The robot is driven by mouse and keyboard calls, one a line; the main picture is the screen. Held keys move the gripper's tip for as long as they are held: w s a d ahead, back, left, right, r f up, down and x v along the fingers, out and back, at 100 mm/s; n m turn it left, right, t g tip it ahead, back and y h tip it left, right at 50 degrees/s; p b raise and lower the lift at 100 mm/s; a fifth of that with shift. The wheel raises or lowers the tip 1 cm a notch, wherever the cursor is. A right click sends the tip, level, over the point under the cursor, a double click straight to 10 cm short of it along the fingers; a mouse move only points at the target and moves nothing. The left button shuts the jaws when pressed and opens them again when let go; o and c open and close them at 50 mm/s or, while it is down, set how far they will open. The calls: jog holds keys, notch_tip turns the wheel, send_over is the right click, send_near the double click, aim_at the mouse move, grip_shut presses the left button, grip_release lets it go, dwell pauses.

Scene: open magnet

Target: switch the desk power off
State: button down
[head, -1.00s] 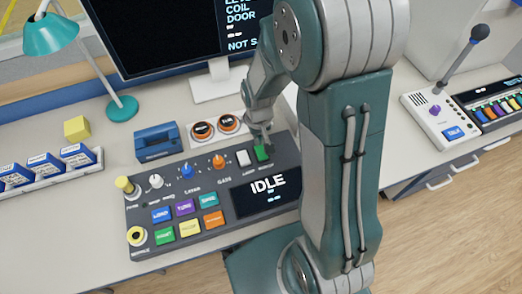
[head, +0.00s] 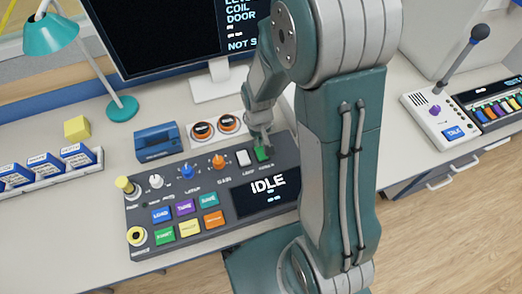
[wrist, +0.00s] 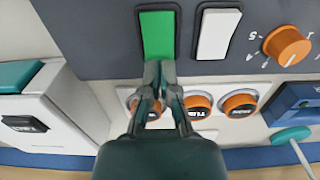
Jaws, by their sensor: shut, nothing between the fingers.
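The control desk (head: 180,186) is a dark grey panel with knobs, coloured buttons and a display reading IDLE (head: 267,190). A green rocker switch (head: 262,154) is at its upper right edge, beside a white rocker (head: 243,158). The green rocker (wrist: 157,34) is large in the wrist view, with the white rocker (wrist: 217,34) to its right. My gripper (wrist: 153,68) is shut and empty, its fingertips overlapping the lower end of the green rocker in that view. I cannot tell if they touch it. In the head view my gripper (head: 266,148) is at the green rocker. Its label is partly hidden.
A monitor (head: 170,35) stands behind. A grey panel with a lever (head: 436,115) is at the right.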

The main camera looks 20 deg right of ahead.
jog(key=shift+f, duration=0.9)
dwell(0.5)
jog(key=shift+r, duration=3.55)
jog(key=shift+r, duration=0.1)
jog(key=s+r+t, duration=0.2)
jog(key=s+r, duration=0.5)
jog(key=r, duration=0.3)
jog(key=s+r+t, duration=0.3)
jog(key=s+r, duration=0.4)
jog(key=r, duration=0.3)
jog(key=shift+t, duration=0.3)
jog(key=shift+s+r, duration=0.1)
